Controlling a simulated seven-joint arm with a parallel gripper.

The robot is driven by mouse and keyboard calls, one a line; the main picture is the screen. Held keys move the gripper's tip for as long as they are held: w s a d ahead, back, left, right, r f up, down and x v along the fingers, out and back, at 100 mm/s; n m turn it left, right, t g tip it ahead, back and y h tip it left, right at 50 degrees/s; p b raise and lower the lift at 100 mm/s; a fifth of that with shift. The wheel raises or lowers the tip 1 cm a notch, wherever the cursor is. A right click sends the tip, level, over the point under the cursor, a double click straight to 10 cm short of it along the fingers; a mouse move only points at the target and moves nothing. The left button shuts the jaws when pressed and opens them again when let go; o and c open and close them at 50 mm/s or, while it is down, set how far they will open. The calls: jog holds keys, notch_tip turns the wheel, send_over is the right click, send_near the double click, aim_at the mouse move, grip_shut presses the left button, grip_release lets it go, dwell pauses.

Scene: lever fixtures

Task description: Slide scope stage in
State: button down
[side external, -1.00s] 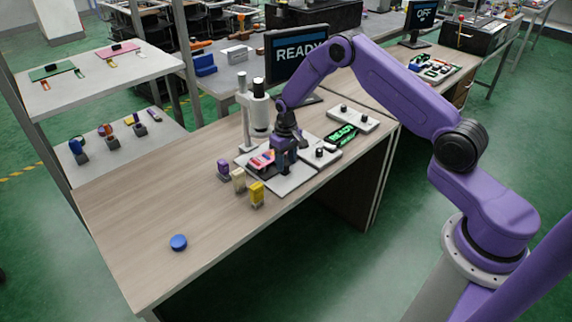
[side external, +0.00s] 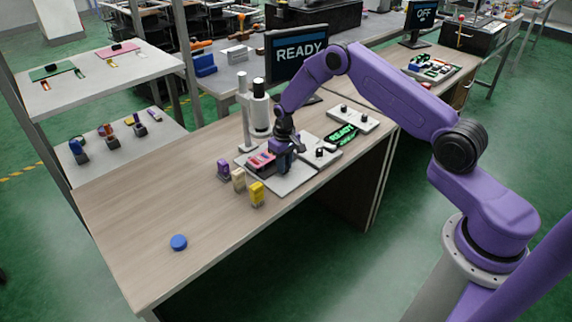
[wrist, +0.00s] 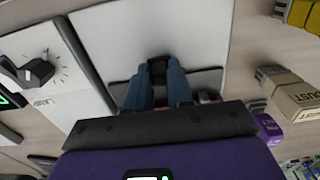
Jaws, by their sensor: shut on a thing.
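The white scope (side external: 258,108) stands on a pale base plate (side external: 290,184) on the wooden bench. The scope stage (side external: 259,162), dark with pinkish-red items on it, sits low in front of the scope column. My gripper (side external: 284,165) points down at the stage's right side. In the wrist view my gripper (wrist: 158,88) has its blue fingers shut on a dark part that looks like the stage's handle (wrist: 157,64). A dark plate edge (wrist: 204,80) shows beside the fingers. My gripper body hides most of the stage there.
Purple (side external: 223,169), cream (side external: 238,179) and yellow (side external: 257,194) blocks stand left of the base plate. A blue disc (side external: 179,242) lies on the open front of the bench.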

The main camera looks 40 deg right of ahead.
jog(key=shift+w, duration=1.55)
jog(key=c, duration=1)
grip_release()
jog(key=shift+c, duration=0.2)
notch_tip(320, 180, up, 17)
jog(key=shift+r, duration=0.2)
